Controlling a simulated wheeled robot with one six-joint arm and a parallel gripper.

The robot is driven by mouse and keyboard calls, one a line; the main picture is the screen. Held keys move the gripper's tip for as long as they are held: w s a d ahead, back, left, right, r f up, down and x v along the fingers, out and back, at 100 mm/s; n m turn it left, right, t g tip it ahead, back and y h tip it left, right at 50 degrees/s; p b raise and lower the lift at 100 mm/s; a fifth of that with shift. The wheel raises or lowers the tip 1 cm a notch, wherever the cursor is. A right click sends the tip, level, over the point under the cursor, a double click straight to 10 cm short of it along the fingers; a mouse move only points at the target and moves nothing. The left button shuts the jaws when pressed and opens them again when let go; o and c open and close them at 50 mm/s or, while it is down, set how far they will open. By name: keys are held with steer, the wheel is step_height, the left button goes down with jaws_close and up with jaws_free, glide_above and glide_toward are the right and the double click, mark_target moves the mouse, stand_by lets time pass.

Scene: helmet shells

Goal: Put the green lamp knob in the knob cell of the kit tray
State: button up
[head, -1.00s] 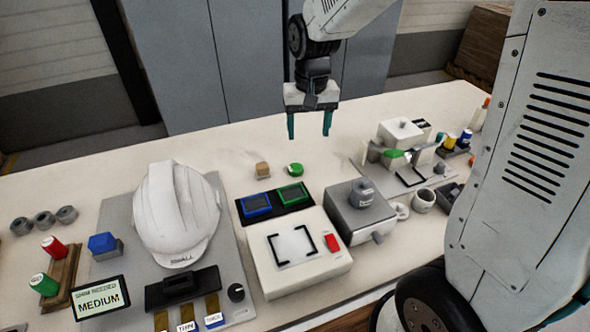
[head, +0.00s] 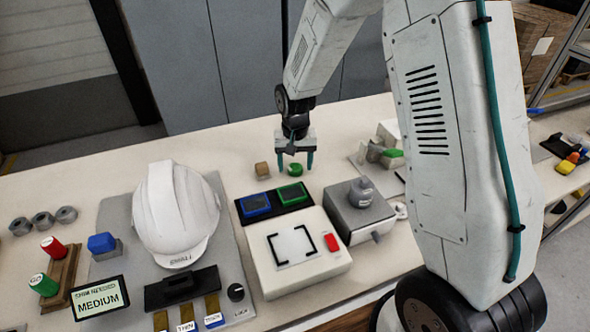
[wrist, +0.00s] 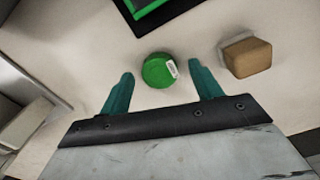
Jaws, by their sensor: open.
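The green lamp knob (head: 295,169) stands on the bench behind the green-windowed panel. In the wrist view the knob (wrist: 158,71) is a round green piece with a small white label on its side. My gripper (head: 295,168) is open with teal fingers over the knob. In the wrist view the two fingertips (wrist: 161,73) lie on either side of the knob, with gaps on both sides. I cannot tell how far above the bench the fingertips are. I cannot make out the kit tray's knob cell; my arm hides part of the right side.
A tan block (wrist: 247,56) stands close beside the knob. In front is a black panel with a blue (head: 256,204) and a green (head: 291,193) window. A white helmet (head: 176,215) stands at left, and a grey box (head: 357,217) at right.

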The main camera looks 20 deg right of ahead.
steer(key=shift+f, duration=0.25)
steer(key=c, duration=1.1)
steer(key=shift+r, duration=0.1)
